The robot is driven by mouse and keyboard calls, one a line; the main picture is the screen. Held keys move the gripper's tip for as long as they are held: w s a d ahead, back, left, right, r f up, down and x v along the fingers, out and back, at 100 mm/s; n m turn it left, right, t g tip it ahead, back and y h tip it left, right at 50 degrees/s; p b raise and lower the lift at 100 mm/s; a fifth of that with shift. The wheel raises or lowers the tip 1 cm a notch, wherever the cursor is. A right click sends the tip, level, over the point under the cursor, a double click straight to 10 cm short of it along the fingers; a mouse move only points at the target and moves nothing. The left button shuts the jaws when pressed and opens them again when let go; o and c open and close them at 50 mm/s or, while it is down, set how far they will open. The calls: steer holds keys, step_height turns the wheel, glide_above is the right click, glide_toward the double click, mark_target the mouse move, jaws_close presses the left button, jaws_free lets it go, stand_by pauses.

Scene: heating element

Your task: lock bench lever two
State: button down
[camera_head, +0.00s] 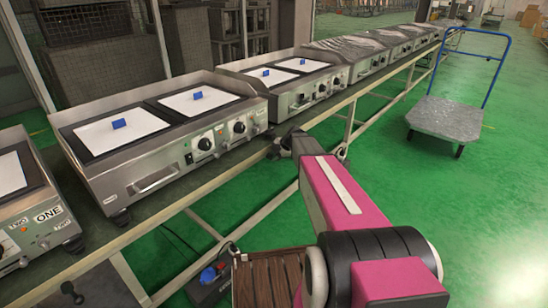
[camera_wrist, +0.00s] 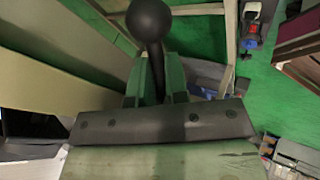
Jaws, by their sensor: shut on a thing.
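A black lever with a round ball knob (camera_wrist: 148,20) shows at the top middle of the wrist view. Its dark shaft runs down between the green fingers of my gripper (camera_wrist: 158,78), which is shut on it. In the head view my gripper (camera_head: 284,146) is at the front edge of the bench (camera_head: 220,180), just right of the nearer whole griddle. The held lever cannot be made out there. Another black knob (camera_head: 68,287) shows below the bench at lower left. No label on the held lever is visible, and I cannot tell its lock state.
A griddle with white plates and blue tabs (camera_head: 160,140) stands on the bench, with more units behind it. A partly cut-off unit labelled ONE and TWO (camera_head: 40,220) is at left. A trolley (camera_head: 445,118) stands on the open green floor at right.

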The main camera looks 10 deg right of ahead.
steer(key=shift+f+m+g+y, duration=0.4)
steer(key=shift+g+y, duration=0.3)
steer(key=shift+y, duration=0.2)
steer(key=shift+a+f+m+g+y, duration=0.15)
steer(key=shift+m+g+y, duration=0.15)
steer(key=shift+y, duration=0.2)
steer(key=shift+a+f+m+g+y, duration=0.1)
steer(key=shift+m+g+y, duration=0.15)
steer(key=shift+y, duration=0.25)
steer(key=shift+s+a+f+m+g+y, duration=0.15)
steer(key=shift+m+g+y, duration=0.2)
steer(key=shift+y, duration=0.3)
steer(key=shift+s+a+f+m+g+y, duration=0.1)
steer(key=shift+s+m+g+y, duration=0.2)
steer(key=shift+y, duration=0.4)
steer(key=shift+s+a+f+m+g+y, duration=0.1)
steer(key=shift+m+g+y, duration=0.1)
steer(key=shift+g+y, duration=0.35)
steer(key=c, duration=1.4)
jaws_free()
steer(key=shift+r, duration=0.1)
steer(key=v, duration=1)
steer(key=shift+d, duration=0.4)
